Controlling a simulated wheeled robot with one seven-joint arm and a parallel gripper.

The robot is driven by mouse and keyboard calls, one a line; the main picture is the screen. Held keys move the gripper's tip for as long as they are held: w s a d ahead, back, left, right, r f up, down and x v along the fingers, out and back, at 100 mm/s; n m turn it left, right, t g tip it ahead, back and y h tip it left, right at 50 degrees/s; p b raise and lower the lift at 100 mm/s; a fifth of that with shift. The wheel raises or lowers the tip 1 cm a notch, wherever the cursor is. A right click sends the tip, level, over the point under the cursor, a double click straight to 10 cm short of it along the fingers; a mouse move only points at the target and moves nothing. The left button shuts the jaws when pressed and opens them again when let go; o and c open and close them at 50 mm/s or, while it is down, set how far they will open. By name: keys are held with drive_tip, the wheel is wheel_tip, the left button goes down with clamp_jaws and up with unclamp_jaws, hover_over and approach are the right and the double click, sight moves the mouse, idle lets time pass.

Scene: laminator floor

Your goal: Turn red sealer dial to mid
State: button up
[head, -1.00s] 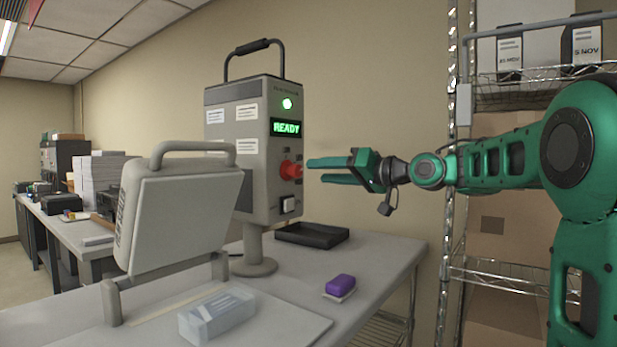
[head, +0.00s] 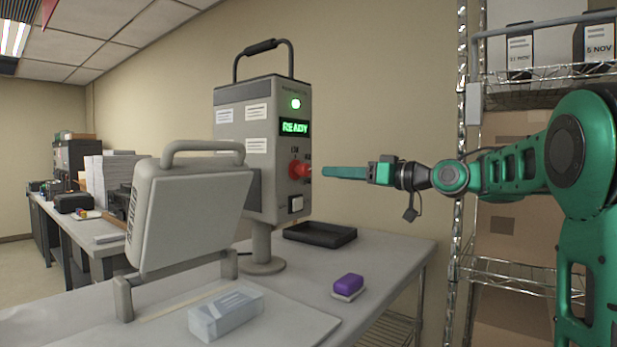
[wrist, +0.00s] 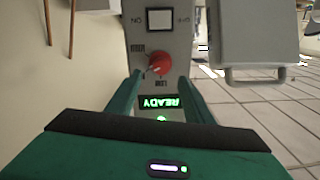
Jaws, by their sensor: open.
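The red sealer dial (head: 299,169) sticks out from the front panel of the grey sealer control box (head: 246,130), under a green READY display (head: 294,127). In the wrist view the dial (wrist: 159,64) sits beyond and between the two fingers, with a pale pointer mark and small labels around it, partly unreadable. My gripper (head: 326,172) is to the right of the dial in the head view, level with it, with a small gap to the panel. The gripper (wrist: 158,84) is open and empty. In the head view its fingers overlap each other.
A hinged grey press lid (head: 190,215) stands left of the box. A black tray (head: 320,234), a purple block (head: 348,284) and a clear box (head: 226,314) are on the table. A wire shelf (head: 545,85) stands right. Space before the panel is clear.

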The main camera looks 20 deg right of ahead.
sight(308, 171)
drive_tip(key=x, duration=1.1)
drive_tip(key=shift+s+a, duration=0.1)
drive_tip(key=c, duration=1)
drive_tip(key=shift+n, duration=0.4)
